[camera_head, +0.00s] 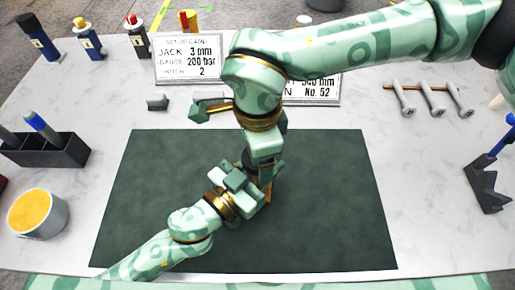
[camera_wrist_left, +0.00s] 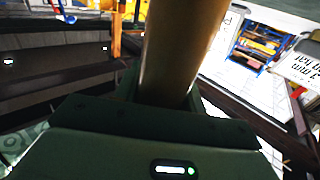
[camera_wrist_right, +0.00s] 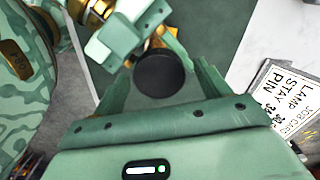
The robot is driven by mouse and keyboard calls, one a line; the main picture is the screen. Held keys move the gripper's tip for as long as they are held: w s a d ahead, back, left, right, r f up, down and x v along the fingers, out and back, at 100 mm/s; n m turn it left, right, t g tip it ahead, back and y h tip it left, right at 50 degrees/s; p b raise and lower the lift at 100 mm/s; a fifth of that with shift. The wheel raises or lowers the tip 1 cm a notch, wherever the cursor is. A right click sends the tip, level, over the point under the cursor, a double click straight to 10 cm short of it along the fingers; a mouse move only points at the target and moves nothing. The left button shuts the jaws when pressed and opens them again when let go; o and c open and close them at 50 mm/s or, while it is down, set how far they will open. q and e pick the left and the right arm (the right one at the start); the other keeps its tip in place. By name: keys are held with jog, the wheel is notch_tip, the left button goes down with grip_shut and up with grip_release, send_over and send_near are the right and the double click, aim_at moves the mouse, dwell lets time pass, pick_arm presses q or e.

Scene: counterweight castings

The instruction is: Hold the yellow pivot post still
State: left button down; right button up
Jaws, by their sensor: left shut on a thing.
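The yellow pivot post (camera_wrist_left: 178,50) stands large between the fingers of my left gripper in the left wrist view, looking tan there. My left gripper (camera_head: 255,184) is shut on it, over the middle of the dark green mat (camera_head: 335,215). In the head view the two grippers mostly hide the post. My right gripper (camera_wrist_right: 162,85) points down from above, its fingers apart on either side of a round black cap (camera_wrist_right: 160,73). I see a gap between cap and fingers; the cap seems to top the post, but its join is hidden.
A setup card (camera_head: 188,58) and a second card, partly behind my right arm, stand at the back. Grey pins (camera_head: 432,97) lie right, near a dark stand (camera_head: 488,187). A dark pen tray (camera_head: 45,150) and a yellow-filled tub (camera_head: 38,214) stand left. The mat's right side is clear.

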pick_arm(q)
jog(key=shift+r, duration=0.1)
pick_arm(e)
jog(key=shift+r, duration=2.3)
jog(key=shift+c, duration=0.3)
